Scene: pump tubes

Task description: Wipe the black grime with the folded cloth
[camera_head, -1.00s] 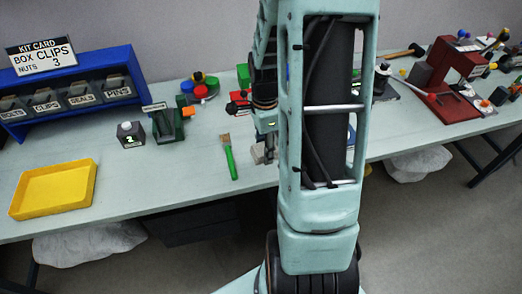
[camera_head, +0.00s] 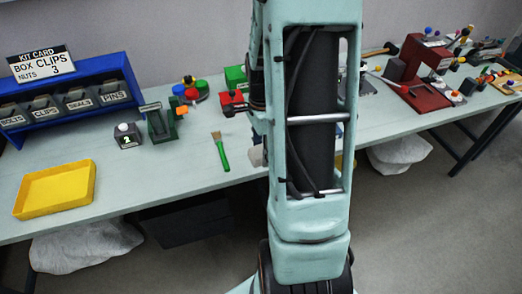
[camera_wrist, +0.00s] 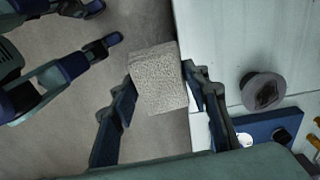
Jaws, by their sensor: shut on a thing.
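In the wrist view, my gripper (camera_wrist: 161,82) has its dark fingers on both sides of the folded cloth (camera_wrist: 158,62), a thick, grey-beige textured block. The fingers are closed against its sides. The cloth is over the floor, just left of the table's edge in that view. In the head view, my arm hides the gripper. A small grey patch left of the arm may be the cloth, but I cannot tell. I cannot make out the black grime in either view.
The wrist view shows a round grey piece (camera_wrist: 262,92) and a dark blue tray (camera_wrist: 268,127) on the pale table (camera_wrist: 215,35). In the head view, a green-handled brush (camera_head: 221,152), a yellow tray (camera_head: 55,190), a blue bin rack (camera_head: 75,88) and a red stand (camera_head: 428,85) occupy the table.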

